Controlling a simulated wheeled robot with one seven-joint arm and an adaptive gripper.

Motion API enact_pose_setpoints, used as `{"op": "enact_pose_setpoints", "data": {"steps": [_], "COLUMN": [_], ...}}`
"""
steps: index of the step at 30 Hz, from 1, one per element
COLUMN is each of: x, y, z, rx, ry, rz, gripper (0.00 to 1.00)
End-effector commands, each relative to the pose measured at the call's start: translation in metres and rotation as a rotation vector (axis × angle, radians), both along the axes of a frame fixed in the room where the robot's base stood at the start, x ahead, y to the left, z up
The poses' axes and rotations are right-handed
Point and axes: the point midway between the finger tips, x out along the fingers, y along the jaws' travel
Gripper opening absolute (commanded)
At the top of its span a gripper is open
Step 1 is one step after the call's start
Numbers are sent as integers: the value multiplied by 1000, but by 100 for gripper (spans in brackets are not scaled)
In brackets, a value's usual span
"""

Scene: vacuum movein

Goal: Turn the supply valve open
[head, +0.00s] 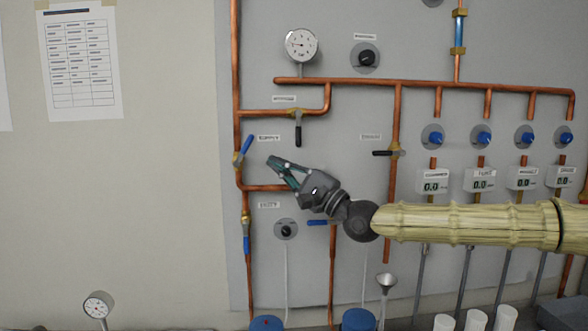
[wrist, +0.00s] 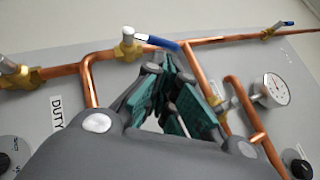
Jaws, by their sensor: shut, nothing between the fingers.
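The supply valve (head: 238,159) sits on the left vertical copper pipe, beside the SUPPLY label. Its blue lever (head: 247,145) slants up and to the right, tilted away from the pipe line. My gripper (head: 271,161) is shut and empty, just right of and below the lever in the head view. In the wrist view, a brass valve (wrist: 128,48) with a blue lever (wrist: 158,43) lies just beyond the green-padded fingers of my gripper (wrist: 168,68). I cannot tell whether the fingertips touch the lever. My fingers hide part of the panel behind them.
A black-levered valve (head: 298,133) hangs above and right of my gripper, under a gauge (head: 301,45). Another blue-levered valve (head: 246,243) is lower on the left pipe. A black knob (head: 286,230) is below my gripper.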

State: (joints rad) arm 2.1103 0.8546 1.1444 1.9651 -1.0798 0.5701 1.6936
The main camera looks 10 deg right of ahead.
Motion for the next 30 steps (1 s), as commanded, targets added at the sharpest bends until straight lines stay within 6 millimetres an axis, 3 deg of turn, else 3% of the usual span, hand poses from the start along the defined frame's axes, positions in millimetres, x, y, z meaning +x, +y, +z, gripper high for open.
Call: {"op": "enact_pose_setpoints", "data": {"steps": [12,30], "x": [29,33], "y": [38,45], "z": [23,25], "rx": [-1,-4], "ry": [0,0], "rz": [1,3], "gripper": [0,0]}}
